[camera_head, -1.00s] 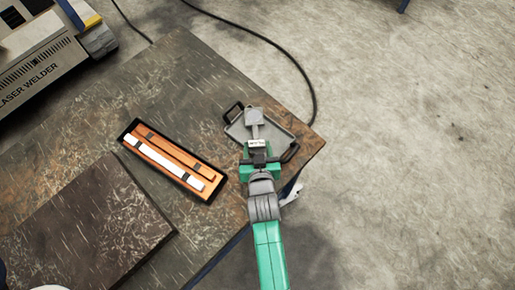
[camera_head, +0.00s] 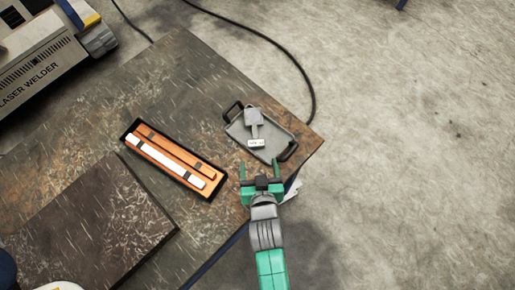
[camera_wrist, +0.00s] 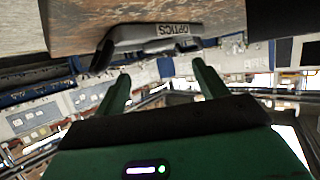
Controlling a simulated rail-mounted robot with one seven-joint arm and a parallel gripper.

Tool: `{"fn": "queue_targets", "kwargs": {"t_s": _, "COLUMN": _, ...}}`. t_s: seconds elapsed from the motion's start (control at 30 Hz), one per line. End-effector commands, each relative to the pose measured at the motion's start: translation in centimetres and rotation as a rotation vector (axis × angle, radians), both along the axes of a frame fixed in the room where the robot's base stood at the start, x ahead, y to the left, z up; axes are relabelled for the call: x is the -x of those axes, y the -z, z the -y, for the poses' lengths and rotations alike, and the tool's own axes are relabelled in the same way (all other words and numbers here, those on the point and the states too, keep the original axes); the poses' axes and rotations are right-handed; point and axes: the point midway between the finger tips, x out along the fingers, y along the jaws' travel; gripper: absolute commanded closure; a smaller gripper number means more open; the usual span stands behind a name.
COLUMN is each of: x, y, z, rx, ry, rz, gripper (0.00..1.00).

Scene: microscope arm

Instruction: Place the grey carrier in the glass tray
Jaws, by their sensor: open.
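The grey carrier (camera_head: 254,118) has a square head, a narrow neck and a pale label at its near end. It lies within the outline of a shallow grey tray (camera_head: 275,133) with black handles at two ends. My gripper (camera_head: 260,168) is open and empty, just in front of the tray and apart from the carrier. In the wrist view my gripper (camera_wrist: 162,73) has its two green fingers apart with nothing between them.
A black case (camera_head: 128,128) holding orange and white bars lies left of the tray. A dark raised plate (camera_head: 95,225) covers the table's front left. A laser welder (camera_head: 40,60) stands at the back left. The tray is near the table's right corner (camera_head: 318,143).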

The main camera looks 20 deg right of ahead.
Motion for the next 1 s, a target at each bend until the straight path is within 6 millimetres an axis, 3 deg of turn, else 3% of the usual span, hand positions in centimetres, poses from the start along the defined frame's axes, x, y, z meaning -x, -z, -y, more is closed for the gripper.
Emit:
{"fn": "queue_targets", "kwargs": {"t_s": 0.1, "x": 2.2, "y": -1.2, "z": -0.5, "rx": 0.000, "ry": 0.000, "rz": 0.000, "gripper": 0.28}}
{"fn": "queue_targets", "kwargs": {"t_s": 0.3, "x": 3.8, "y": -2.0, "z": -0.9, "rx": 0.001, "ry": 0.000, "rz": 0.004, "gripper": 0.28}}
{"fn": "queue_targets", "kwargs": {"t_s": 0.63, "x": 3.8, "y": -2.1, "z": -0.9, "rx": 0.001, "ry": 0.000, "rz": 0.006, "gripper": 0.28}}
{"fn": "queue_targets", "kwargs": {"t_s": 0.7, "x": 3.0, "y": -3.3, "z": -0.9, "rx": 0.005, "ry": -0.003, "rz": 0.026, "gripper": 0.28}}
{"fn": "queue_targets", "kwargs": {"t_s": 0.77, "x": 1.1, "y": -6.4, "z": -1.0, "rx": 0.013, "ry": -0.012, "rz": 0.076, "gripper": 0.28}}
{"fn": "queue_targets", "kwargs": {"t_s": 0.83, "x": -2.2, "y": -12.5, "z": -1.2, "rx": 0.030, "ry": -0.031, "rz": 0.172, "gripper": 0.28}}
{"fn": "queue_targets", "kwargs": {"t_s": 0.87, "x": -3.5, "y": -15.8, "z": -1.5, "rx": 0.037, "ry": -0.039, "rz": 0.222, "gripper": 0.28}}
{"fn": "queue_targets", "kwargs": {"t_s": 0.9, "x": -5.1, "y": -20.6, "z": -2.0, "rx": 0.047, "ry": -0.055, "rz": 0.293, "gripper": 0.28}}
{"fn": "queue_targets", "kwargs": {"t_s": 0.97, "x": -6.6, "y": -27.8, "z": -2.8, "rx": 0.060, "ry": -0.077, "rz": 0.400, "gripper": 0.28}}
{"fn": "queue_targets", "kwargs": {"t_s": 1.0, "x": -7.1, "y": -32.6, "z": -3.6, "rx": 0.068, "ry": -0.094, "rz": 0.471, "gripper": 0.28}}
